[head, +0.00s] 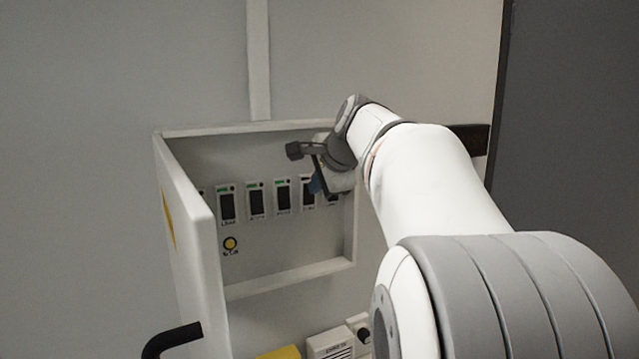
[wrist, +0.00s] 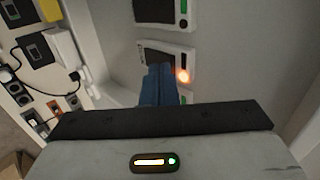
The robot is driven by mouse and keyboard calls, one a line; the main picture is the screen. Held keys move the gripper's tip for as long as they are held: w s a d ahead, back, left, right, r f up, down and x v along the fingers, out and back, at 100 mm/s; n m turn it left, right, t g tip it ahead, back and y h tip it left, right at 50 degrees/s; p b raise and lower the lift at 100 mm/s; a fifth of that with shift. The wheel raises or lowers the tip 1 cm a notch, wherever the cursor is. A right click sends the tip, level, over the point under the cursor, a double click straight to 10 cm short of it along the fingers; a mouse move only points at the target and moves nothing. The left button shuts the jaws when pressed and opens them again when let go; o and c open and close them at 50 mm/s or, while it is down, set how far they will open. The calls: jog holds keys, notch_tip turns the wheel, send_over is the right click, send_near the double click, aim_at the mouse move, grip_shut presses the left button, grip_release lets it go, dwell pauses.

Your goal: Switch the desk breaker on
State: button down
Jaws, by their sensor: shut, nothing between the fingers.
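A row of several breakers is set in the open white panel box (head: 290,278). They have dark rockers and small labels too blurred to read, so I cannot tell which is the desk breaker. My gripper (head: 315,185) is at the right end of the row and partly hides the rightmost breakers. In the wrist view its blue fingers (wrist: 158,84) are shut together with nothing between them. They overlap the lower edge of one breaker's dark rocker (wrist: 165,54); contact is unclear. An orange light (wrist: 183,76) glows beside them. The neighbouring breaker (wrist: 160,10) shows a green mark.
A yellow round button (head: 230,243) sits below the breakers. A yellow box (head: 280,353) and a white labelled unit (head: 330,343) are below the panel. A dark grey surface (head: 570,120) is at right.

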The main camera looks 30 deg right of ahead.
jog(key=shift+w+r, duration=0.15)
jog(key=shift+w, duration=0.15)
jog(key=shift+r, duration=0.1)
jog(key=shift+r+p, duration=0.7)
jog(key=shift+p, duration=0.2)
